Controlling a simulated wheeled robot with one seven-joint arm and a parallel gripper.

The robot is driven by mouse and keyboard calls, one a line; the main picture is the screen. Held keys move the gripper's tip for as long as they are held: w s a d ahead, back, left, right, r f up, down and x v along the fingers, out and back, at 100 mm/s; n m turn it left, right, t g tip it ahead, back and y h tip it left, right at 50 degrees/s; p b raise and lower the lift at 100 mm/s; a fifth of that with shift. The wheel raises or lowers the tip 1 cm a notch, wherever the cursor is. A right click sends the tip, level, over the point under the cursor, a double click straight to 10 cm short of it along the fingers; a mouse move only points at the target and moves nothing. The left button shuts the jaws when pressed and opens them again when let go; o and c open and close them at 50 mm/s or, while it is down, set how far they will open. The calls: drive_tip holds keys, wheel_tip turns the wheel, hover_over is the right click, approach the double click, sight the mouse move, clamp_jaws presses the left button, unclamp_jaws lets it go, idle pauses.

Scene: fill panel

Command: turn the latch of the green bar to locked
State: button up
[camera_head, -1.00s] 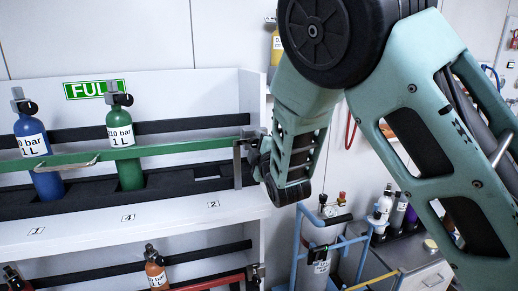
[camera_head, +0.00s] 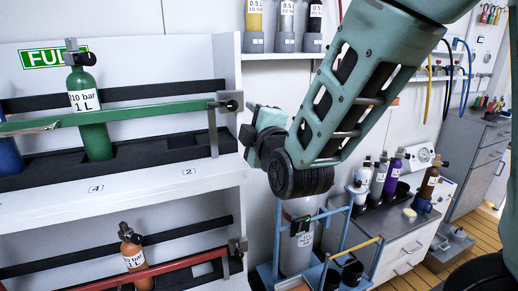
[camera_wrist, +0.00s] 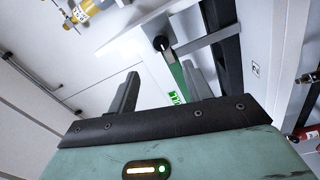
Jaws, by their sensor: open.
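The green bar (camera_head: 150,112) runs across the front of the upper shelf, before a green bottle (camera_head: 95,130). Its latch (camera_head: 230,101) is at the bar's right end, a grey plate with a dark round knob by an upright bracket. In the wrist view, the latch's black knob (camera_wrist: 160,43) is beyond the fingers, with a grey strip to its right. Part of the green bar (camera_wrist: 177,74) shows below it. My gripper (camera_wrist: 160,84) is open and empty, with the knob ahead of the gap, apparently untouched. In the head view, my gripper (camera_head: 248,135) is just right of and below the latch.
A lower red bar (camera_head: 150,273) with its own latch (camera_head: 238,246) fronts an orange bottle (camera_head: 133,258). A blue trolley (camera_head: 335,250) with a grey cylinder stands right of the rack. Small bottles (camera_head: 285,22) stand on a shelf above. A counter with bottles is farther right.

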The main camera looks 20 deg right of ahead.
drive_tip(key=shift+s+d+f+b, duration=0.1)
drive_tip(key=shift+s+f+b, duration=0.05)
drive_tip(key=shift+s+b, duration=1.15)
drive_tip(key=shift+s+f+b, duration=0.1)
drive_tip(key=shift+s+b, duration=0.85)
drive_tip(key=shift+b, duration=0.6)
drive_tip(key=s+a+f+m+g+y+p, duration=0.2)
drive_tip(key=s+a+f+g+y+p, duration=0.25)
drive_tip(key=s+a+f+g, duration=0.55)
drive_tip(key=s+d+f+m+g+h+p, duration=0.1)
drive_tip(key=s+d+m+g+h, duration=0.1)
drive_tip(key=s+g, duration=0.2)
drive_tip(key=s+d+f+m+g+h+p, duration=0.1)
drive_tip(key=s+f+m+g+h+p, duration=0.1)
drive_tip(key=s, duration=0.8)
drive_tip(key=m+g, duration=0.1)
drive_tip(key=g, duration=0.1)
drive_tip(key=shift+s+d+f+m+g, duration=0.25)
drive_tip(key=shift+s+d+m+g, duration=0.05)
drive_tip(key=shift+d, duration=0.05)
